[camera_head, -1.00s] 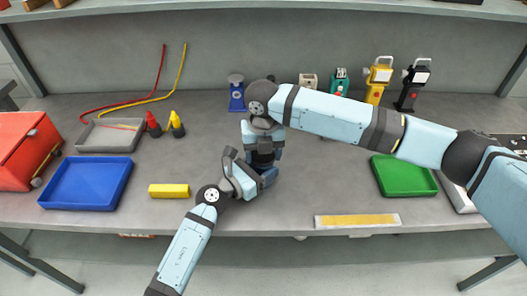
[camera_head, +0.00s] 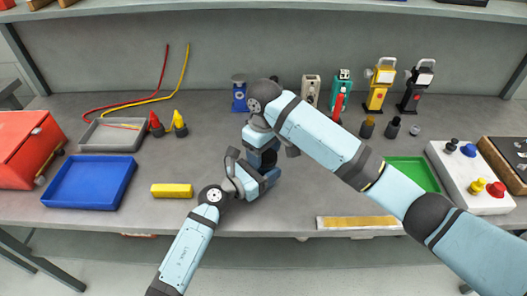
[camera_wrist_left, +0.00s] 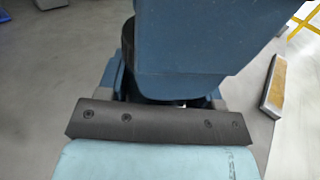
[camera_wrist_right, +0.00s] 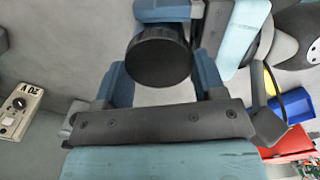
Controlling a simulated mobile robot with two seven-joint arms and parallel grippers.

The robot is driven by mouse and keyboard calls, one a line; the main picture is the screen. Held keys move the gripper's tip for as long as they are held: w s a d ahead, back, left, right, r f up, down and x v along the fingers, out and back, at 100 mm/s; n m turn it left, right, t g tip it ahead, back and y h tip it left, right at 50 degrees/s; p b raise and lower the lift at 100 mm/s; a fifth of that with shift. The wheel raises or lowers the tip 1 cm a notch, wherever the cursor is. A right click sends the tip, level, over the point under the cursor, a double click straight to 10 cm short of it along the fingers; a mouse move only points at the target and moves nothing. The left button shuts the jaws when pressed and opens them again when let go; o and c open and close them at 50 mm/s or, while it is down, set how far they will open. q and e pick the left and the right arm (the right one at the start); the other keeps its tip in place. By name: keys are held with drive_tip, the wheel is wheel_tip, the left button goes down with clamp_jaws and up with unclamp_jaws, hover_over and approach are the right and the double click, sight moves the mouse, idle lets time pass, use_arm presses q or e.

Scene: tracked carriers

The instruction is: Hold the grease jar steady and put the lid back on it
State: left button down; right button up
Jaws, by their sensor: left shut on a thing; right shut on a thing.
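A round black lid with a ribbed edge (camera_wrist_right: 158,58) sits between the fingers of my right gripper (camera_wrist_right: 160,80), which is shut on it. In the head view my right gripper (camera_head: 262,140) is directly above my left gripper (camera_head: 266,170). My left gripper is shut on the dark grease jar (camera_wrist_left: 150,92), of which only a small part shows between its fingers in the left wrist view. The grippers hide most of the jar, and I cannot tell whether the lid touches its rim.
A yellow block (camera_head: 171,190) and a blue tray (camera_head: 89,183) lie to the left. A green tray (camera_head: 413,172) and a white panel with knobs (camera_head: 470,180) are at the right. A yellow-topped strip (camera_head: 358,222) lies at the front edge. Several small devices stand at the back.

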drive_tip(key=m, duration=1.3)
drive_tip(key=shift+d, duration=0.25)
drive_tip(key=m, duration=0.4)
drive_tip(key=shift+d, duration=0.1)
drive_tip(key=m, duration=0.6)
drive_tip(key=o, duration=0.9)
drive_tip(key=shift+d, duration=0.1)
drive_tip(key=shift+s+r, duration=0.1)
drive_tip(key=shift+r, duration=2.1)
